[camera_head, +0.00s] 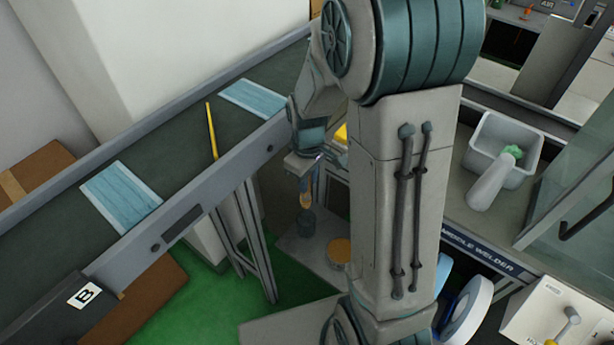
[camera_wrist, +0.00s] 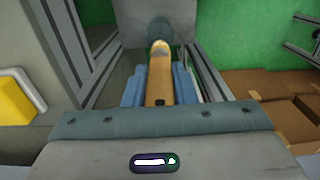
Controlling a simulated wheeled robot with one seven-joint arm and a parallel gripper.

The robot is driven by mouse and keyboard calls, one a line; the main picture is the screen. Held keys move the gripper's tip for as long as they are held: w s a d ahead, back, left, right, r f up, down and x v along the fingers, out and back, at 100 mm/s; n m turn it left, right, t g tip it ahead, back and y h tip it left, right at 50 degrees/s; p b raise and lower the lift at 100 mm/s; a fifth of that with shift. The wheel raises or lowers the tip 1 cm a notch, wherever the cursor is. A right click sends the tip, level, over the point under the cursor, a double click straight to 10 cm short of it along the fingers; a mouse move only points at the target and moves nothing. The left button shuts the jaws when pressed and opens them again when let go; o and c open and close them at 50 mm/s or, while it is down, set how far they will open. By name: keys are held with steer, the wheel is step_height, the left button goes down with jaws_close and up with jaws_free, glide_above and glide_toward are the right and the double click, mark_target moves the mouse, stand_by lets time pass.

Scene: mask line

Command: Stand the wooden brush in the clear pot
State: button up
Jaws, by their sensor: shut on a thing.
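The wooden brush (camera_head: 306,199) is held upright or nearly so below my gripper (camera_head: 304,172), which is partly hidden by my arm. In the wrist view, my gripper (camera_wrist: 160,86) is shut on the brush's orange-brown handle (camera_wrist: 160,65), which points away from the camera. The clear pot (camera_head: 306,224) stands on a grey surface directly under the brush in the head view. In the wrist view, the dark round pot (camera_wrist: 159,31) lies beyond the brush's far end. The brush's lower end meets the pot's rim in the picture; I cannot tell whether it is inside.
A conveyor (camera_head: 186,140) with blue masks (camera_head: 120,195) and a yellow stick (camera_head: 211,131) runs at the left. A grey bin (camera_head: 503,149) sits on the right bench. Cardboard boxes (camera_wrist: 265,88) lie at the wrist view's right.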

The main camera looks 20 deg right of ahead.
mark_target(308, 205)
steer(key=shift+f+b, duration=4.25)
steer(key=shift+f, duration=1.4)
steer(key=o, duration=1.1)
steer(key=shift+r, duration=0.1)
step_height(308, 205, up, 14)
steer(key=shift+f+p, duration=0.15)
steer(key=shift+p, duration=0.85)
steer(key=s+r+m+t+p, duration=0.1)
steer(key=s+r+m+p, duration=0.1)
steer(key=s+r, duration=0.2)
steer(key=s+r+m+t+p, duration=0.1)
steer(key=s+r+m+p, duration=0.2)
steer(key=s+r, duration=0.1)
steer(key=s+r+m+p, duration=0.2)
steer(key=s+r, duration=0.2)
steer(key=s, duration=0.1)
steer(key=shift+s+a+r+t+p, duration=0.1)
steer(key=shift+a+r+t+p, duration=0.1)
steer(key=shift+t+p, duration=0.2)
